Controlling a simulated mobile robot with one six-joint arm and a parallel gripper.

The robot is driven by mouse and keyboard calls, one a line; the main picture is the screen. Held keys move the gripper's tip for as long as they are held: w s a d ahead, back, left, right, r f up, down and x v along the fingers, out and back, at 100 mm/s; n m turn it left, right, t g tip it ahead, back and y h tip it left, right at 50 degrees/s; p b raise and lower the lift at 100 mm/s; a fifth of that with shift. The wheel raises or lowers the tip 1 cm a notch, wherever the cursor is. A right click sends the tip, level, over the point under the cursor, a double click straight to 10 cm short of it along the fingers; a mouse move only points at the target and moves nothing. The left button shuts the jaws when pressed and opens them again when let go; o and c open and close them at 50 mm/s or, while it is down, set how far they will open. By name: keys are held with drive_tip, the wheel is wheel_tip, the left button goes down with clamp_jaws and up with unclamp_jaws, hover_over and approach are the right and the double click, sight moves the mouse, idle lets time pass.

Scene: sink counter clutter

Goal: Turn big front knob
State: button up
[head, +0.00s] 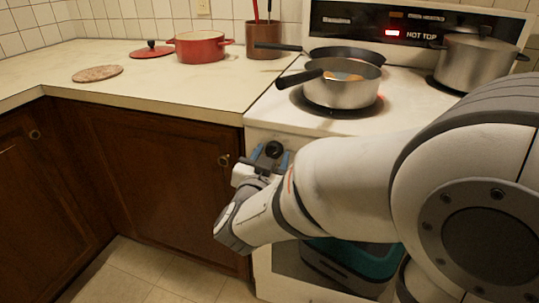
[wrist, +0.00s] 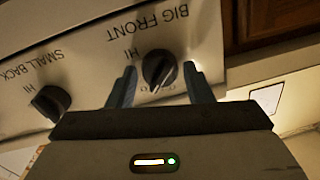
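The big front knob (wrist: 158,69) is round and black with a raised grip bar, on the white stove panel. The upside-down label BIG FRONT is beside it in the wrist view. My gripper (wrist: 160,70) is open, with one blue-grey finger on each side of the knob and visible gaps between them. In the head view the black knob (head: 274,149) shows between the fingers of my gripper (head: 271,156) at the stove's front left. Whether the fingertips reach past the knob's face is hard to tell.
The small back knob (wrist: 51,102) sits left of my fingers in the wrist view. A saucepan (head: 342,91) stands on a red-glowing burner, with a black pan (head: 347,55) behind and a lidded pot (head: 475,62) at right. Dark cabinets (head: 150,165) adjoin the stove's left side.

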drive_tip(key=c, duration=0.7)
drive_tip(key=shift+o, duration=0.2)
drive_tip(key=shift+f+m+b, duration=0.1)
drive_tip(key=shift+m+b, duration=0.4)
drive_tip(key=shift+b, duration=0.1)
drive_tip(key=o, duration=1)
drive_tip(key=shift+p+v, duration=0.85)
drive_tip(key=shift+v, duration=3.05)
drive_tip(key=shift+d, duration=0.1)
